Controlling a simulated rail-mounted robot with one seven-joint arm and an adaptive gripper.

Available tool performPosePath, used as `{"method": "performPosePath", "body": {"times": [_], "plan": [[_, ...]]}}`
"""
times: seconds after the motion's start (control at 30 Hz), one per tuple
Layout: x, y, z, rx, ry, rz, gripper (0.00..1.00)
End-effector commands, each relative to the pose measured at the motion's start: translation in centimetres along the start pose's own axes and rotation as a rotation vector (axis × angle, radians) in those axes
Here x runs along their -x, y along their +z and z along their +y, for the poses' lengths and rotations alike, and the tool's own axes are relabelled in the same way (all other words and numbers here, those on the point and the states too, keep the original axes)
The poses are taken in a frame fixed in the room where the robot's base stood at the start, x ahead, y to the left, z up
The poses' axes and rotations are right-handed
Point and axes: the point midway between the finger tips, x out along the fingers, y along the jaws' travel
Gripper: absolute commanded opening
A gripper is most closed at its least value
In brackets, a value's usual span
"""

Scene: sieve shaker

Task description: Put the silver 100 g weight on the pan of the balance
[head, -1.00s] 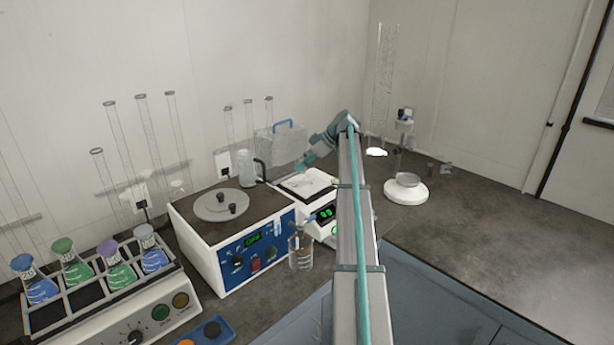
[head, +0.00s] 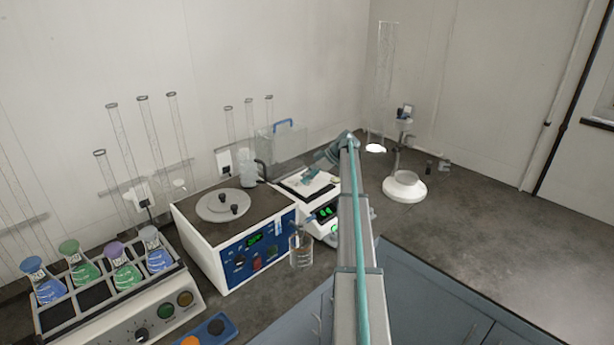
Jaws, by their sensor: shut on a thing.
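The balance (head: 328,228) is a white unit with a green lit display, standing right of the white-and-blue device. My gripper (head: 308,180) is small and teal in the head view, low over the pan, and shut on the weight. The silver 100 g weight itself is too small and too hidden between the fingers to make out. I cannot tell whether it touches the pan.
A white-and-blue device (head: 240,257) with a round plate stands left of the balance. A clear box with a blue handle (head: 283,124) is behind.

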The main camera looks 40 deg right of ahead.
Motion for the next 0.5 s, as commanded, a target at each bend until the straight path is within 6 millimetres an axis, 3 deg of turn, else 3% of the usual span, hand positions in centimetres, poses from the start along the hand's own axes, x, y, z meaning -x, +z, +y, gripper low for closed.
{"method": "performPosePath", "body": {"times": [0.3, 0.33, 0.47, 0.5], "plan": [[-0.28, 0.27, 0.01, 0.0, 0.0, 0.0, 0.0], [-0.21, 0.21, 0.01, 0.0, 0.0, 0.0, 0.34], [-0.17, 0.16, 0.01, 0.0, 0.0, 0.0, 0.56], [-0.17, 0.16, 0.01, 0.0, 0.0, 0.0, 0.56]]}}
